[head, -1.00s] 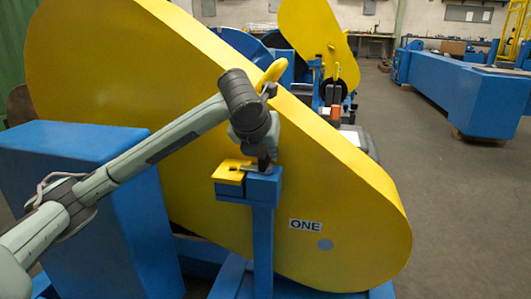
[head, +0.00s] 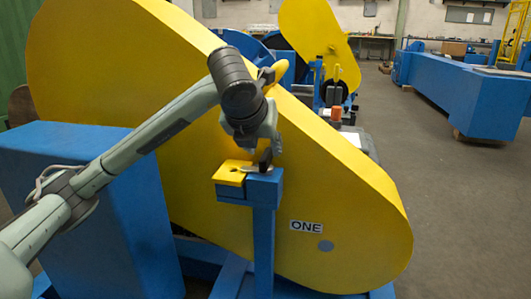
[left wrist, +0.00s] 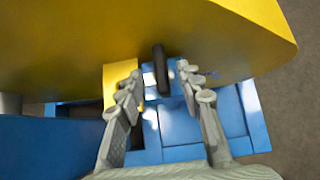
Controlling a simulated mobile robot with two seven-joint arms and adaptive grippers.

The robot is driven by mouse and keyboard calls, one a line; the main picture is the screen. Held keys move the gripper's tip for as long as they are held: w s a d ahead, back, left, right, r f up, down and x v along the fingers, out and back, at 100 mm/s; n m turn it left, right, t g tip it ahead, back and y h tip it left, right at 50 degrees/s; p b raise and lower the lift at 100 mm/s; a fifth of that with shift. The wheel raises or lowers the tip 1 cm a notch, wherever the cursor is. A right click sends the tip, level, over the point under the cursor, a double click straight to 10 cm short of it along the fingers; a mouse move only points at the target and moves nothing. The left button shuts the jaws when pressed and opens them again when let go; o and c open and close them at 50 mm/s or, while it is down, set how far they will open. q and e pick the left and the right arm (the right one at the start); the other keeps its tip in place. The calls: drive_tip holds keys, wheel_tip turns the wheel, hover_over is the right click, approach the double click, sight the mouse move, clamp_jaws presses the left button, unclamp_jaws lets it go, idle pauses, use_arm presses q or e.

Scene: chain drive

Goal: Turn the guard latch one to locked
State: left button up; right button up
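The guard latch stands on the blue post (head: 264,225) in front of the yellow guard with the ONE label (head: 306,227). Its black handle (head: 265,160) stands up over the post top, beside a yellow block (head: 231,173); a small grey metal piece lies at its foot. My left gripper (head: 256,143) is just above the latch, pointing down. In the left wrist view its two fingers (left wrist: 159,76) are spread apart, with the black handle (left wrist: 161,68) between them in the picture. I see no contact. The right gripper is not in view.
The large yellow guard (head: 130,80) rises close behind the latch and my left arm. A blue box-shaped housing (head: 90,215) stands at left under the arm. A second yellow guard (head: 318,35) is farther back. Open floor (head: 450,210) lies at right.

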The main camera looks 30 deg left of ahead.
use_arm(q)
drive_tip(key=v, duration=0.7)
drive_tip(key=shift+s, duration=0.15)
